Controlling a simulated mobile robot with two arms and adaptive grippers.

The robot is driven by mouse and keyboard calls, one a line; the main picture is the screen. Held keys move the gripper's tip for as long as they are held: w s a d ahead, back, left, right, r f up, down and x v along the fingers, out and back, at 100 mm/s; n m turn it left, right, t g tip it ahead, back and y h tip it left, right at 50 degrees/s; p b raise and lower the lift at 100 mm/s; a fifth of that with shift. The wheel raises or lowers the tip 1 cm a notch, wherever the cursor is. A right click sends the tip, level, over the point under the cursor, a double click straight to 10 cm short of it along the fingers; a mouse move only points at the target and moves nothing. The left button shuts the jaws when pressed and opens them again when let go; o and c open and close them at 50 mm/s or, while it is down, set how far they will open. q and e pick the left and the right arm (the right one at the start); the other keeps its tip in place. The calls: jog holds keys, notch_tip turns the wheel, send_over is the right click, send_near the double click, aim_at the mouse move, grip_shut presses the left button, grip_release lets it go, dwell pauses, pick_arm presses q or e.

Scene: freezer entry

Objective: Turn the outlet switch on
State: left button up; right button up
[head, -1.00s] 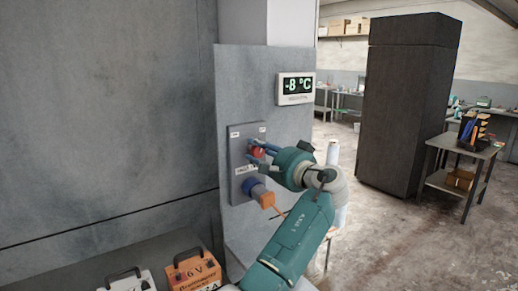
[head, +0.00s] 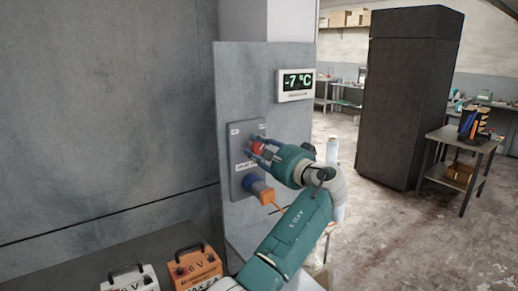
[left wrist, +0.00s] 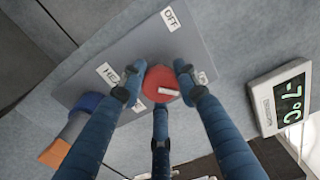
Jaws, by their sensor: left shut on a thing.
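The outlet panel (head: 240,185) is a grey plate on the wall. Its round red switch knob (head: 258,147) shows in the left wrist view (left wrist: 158,76) with a white mark on its right side. In that view an OFF label (left wrist: 171,18) is above the knob; another label (left wrist: 203,77), partly hidden by a finger, is to the right, on the mark's side. My left gripper (head: 259,149) has its blue fingers around the knob, shut on it. Below the knob, a blue socket (head: 250,182) holds an orange plug (head: 266,197). My right gripper is not in view.
A wall display (head: 295,85) reads -7 °C. A dark cabinet (head: 408,100) and a small table (head: 462,150) stand on the right. The floor between is mostly open.

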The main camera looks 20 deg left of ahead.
pick_arm(q)
jog(key=shift+a+f, duration=0.15)
jog(key=o, duration=0.9)
jog(key=shift+o, duration=1.4)
jog(key=shift+a, duration=0.2)
jog(key=shift+d, duration=0.1)
jog(key=shift+s+d, duration=0.15)
jog(key=shift+d, duration=0.1)
jog(key=v, duration=0.6)
jog(key=shift+s+d, duration=0.25)
jog(key=shift+s, duration=0.1)
